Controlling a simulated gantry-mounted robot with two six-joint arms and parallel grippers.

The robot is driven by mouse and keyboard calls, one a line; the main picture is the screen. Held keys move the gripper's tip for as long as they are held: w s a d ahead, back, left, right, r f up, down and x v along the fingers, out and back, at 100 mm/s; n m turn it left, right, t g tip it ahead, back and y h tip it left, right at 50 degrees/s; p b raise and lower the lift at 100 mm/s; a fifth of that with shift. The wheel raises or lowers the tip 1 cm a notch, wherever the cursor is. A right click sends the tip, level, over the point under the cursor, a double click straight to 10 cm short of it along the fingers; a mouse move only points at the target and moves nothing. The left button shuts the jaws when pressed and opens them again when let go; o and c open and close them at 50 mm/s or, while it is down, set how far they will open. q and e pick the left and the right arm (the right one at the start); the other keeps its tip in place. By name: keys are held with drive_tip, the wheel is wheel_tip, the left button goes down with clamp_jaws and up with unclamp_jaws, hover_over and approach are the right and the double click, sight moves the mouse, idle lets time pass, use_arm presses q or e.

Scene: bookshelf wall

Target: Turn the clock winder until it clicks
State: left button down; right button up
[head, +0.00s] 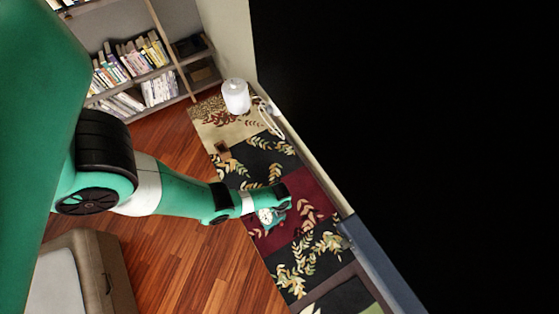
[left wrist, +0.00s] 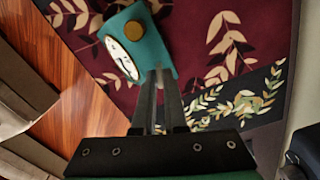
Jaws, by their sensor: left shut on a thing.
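The clock is a teal block with a white dial (left wrist: 122,58) and a round brass knob (left wrist: 133,31) on its teal side. In the head view the clock's white face (head: 266,216) shows just below the end of my left arm, over the dark red part of the rug. My left gripper (left wrist: 160,72) is shut, its narrow fingertips close together at the clock's near edge, apart from the brass knob. What exactly lies between the tips is too small to tell. My right gripper is not in view.
A patterned rug (head: 236,115) runs along the wall, with a white lamp (head: 236,95) at its far end. Bookshelves (head: 138,62) stand at the back left. A beige cabinet (head: 88,262) is at the lower left. Wood floor (head: 185,255) lies open between.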

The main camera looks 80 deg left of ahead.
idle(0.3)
use_arm(q)
drive_tip(key=c, duration=1)
unclamp_jaws()
drive_tip(key=shift+o, duration=0.2)
wheel_tip(320, 180, up, 12)
drive_tip(key=p, duration=1.1)
drive_tip(key=shift+f+p, duration=0.2)
drive_tip(key=shift+p, duration=0.15)
